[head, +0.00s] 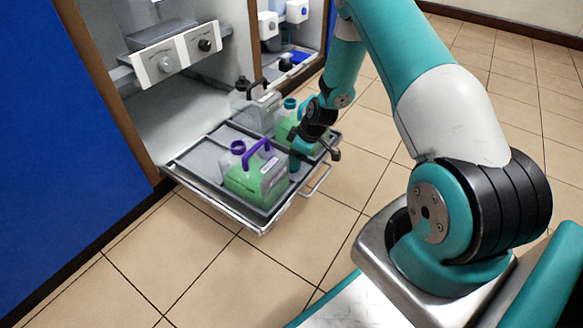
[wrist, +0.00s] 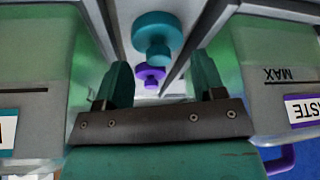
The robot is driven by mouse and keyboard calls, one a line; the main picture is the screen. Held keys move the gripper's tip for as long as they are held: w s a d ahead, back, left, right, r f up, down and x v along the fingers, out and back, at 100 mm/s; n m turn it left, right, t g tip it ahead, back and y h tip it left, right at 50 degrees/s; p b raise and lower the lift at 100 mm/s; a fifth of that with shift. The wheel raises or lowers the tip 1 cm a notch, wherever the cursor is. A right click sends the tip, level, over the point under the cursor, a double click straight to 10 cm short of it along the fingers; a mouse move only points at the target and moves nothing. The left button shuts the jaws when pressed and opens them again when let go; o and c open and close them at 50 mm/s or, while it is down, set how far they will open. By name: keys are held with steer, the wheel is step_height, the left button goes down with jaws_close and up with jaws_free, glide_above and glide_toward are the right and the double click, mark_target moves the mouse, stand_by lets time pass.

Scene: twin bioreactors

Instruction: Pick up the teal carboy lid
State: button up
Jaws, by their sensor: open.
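The teal lid (wrist: 157,35) lies in the narrow strip between two green-filled carboys, beyond my fingertips in the wrist view. It is a round cap with a smaller round part below. My gripper (wrist: 160,62) is open, fingers spread to either side of the strip, with nothing visibly held. In the head view my gripper (head: 312,150) hangs low over the pulled-out tray. The carboy with the teal neck (head: 290,103) stands behind it, partly hidden by my arm. The teal lid cannot be made out in the head view.
A purple lid (wrist: 150,73) lies just nearer than the teal one. The purple-handled carboy (head: 256,180) stands at the front of the tray (head: 200,190). A clear carboy with a black handle (head: 255,103) stands behind. Tiled floor to the right is clear.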

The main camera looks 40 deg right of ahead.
steer(key=b+x, duration=0.2)
steer(key=x, duration=0.1)
steer(key=shift+w+f, duration=0.1)
steer(key=shift+f, duration=0.2)
steer(key=shift+r, duration=0.1)
steer(key=c, duration=0.5)
steer(key=shift+r, duration=0.15)
steer(key=shift+c, duration=0.2)
